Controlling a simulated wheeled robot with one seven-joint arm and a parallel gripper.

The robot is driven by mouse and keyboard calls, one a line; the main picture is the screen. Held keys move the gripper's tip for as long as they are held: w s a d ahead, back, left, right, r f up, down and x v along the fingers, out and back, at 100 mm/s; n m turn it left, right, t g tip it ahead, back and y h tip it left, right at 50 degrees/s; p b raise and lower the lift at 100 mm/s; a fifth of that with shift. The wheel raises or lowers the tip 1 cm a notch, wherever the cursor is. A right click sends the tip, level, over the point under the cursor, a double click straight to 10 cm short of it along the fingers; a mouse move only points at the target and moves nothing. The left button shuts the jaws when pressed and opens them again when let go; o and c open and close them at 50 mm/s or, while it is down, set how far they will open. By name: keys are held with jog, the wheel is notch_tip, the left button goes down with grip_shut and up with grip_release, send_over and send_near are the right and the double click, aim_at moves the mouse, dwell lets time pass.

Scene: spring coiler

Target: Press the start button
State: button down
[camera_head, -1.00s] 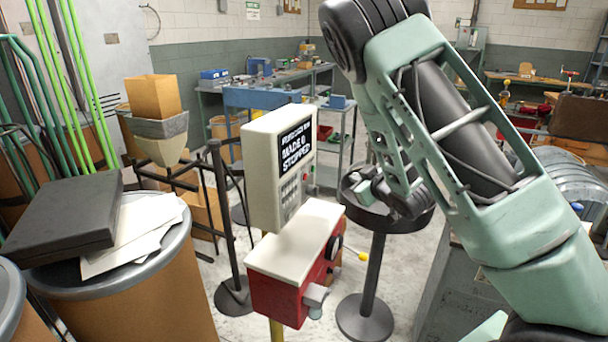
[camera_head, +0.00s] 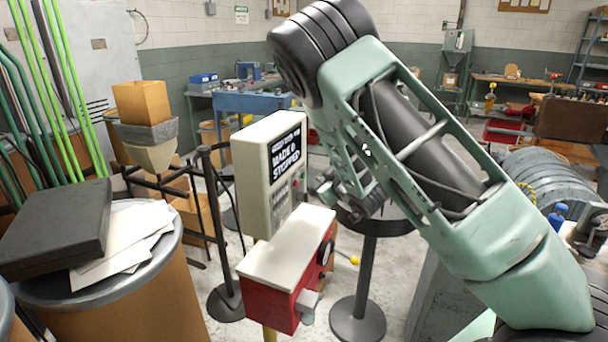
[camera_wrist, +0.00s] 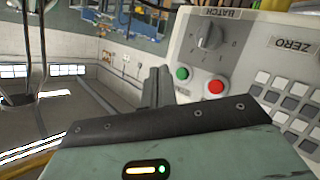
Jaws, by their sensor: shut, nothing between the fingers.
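The control box (camera_head: 250,190) stands on a post, with a lit screen (camera_head: 285,152) reading "MADE 0" and "STOPPED". In the wrist view its panel carries a green button (camera_wrist: 182,73), a red button (camera_wrist: 216,87) and a grey knob (camera_wrist: 208,38) marked "BATCH". No start label is readable at the buttons. My gripper (camera_head: 338,190) is just right of the panel. In the wrist view my gripper's dark fingers (camera_wrist: 157,86) are shut and empty, and they appear just left of the green button. I cannot tell their exact distance from it.
A red box with a white top (camera_head: 290,245) sits below the control box. A dark round stand (camera_head: 358,318) is beside it. A drum (camera_head: 140,305) with a black case (camera_head: 55,225) and papers stands at the left. A keypad (camera_wrist: 290,105) lies right of the buttons.

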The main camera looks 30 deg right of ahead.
aim_at(303, 175)
jog(key=shift+w+a, duration=0.65)
jog(key=shift+w, duration=0.2)
jog(key=shift+w+a, duration=0.1)
dwell(1.5)
jog(key=shift+w+a, duration=0.15)
jog(key=shift+w, duration=0.05)
